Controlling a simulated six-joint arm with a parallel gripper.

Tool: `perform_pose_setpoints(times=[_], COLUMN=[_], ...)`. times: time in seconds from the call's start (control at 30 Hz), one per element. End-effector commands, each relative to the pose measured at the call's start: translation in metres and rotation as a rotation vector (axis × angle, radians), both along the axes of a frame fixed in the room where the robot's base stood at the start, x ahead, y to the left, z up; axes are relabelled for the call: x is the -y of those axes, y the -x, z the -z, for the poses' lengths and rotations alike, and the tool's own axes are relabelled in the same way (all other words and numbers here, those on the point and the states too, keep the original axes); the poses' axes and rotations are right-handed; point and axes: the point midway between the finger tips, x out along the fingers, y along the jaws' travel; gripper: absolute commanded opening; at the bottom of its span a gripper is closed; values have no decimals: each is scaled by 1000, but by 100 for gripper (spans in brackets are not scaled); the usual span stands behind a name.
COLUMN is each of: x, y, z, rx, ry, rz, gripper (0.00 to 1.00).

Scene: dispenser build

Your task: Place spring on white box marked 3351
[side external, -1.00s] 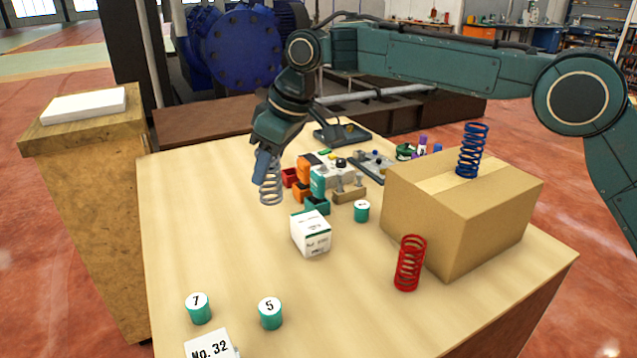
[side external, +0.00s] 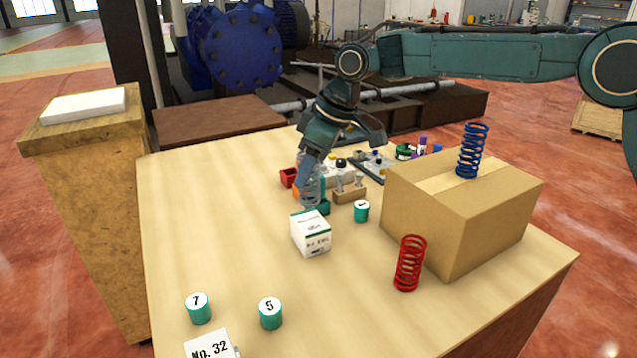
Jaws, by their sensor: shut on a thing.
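My gripper (side external: 311,172) is shut on a grey metal spring (side external: 309,193), which hangs upright below the jaws. The spring's lower end shows just above and behind the top of a small white box (side external: 311,236); I cannot tell whether they touch. The white box has a green edge and small print too fine to read. A red spring (side external: 409,263) stands on the table in front of a cardboard box. A blue spring (side external: 472,150) stands on top of the cardboard box (side external: 463,222).
Green cylinders marked 7 (side external: 198,308) and 5 (side external: 270,313) stand at the front of the table (side external: 200,230), near a card reading No. 32 (side external: 211,346). Another green cylinder (side external: 361,211) is right of the white box. Small parts crowd behind it. The table's left side is clear.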

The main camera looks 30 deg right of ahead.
Motion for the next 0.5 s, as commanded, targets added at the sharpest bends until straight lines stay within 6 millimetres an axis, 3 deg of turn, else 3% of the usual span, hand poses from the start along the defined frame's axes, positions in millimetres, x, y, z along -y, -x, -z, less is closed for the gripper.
perform_pose_setpoints(times=[0.27,0.5], x=[0,0], y=[0,0], z=[6,31], rx=[0,-1], ry=[0,1], rz=[0,0], gripper=[14,14])
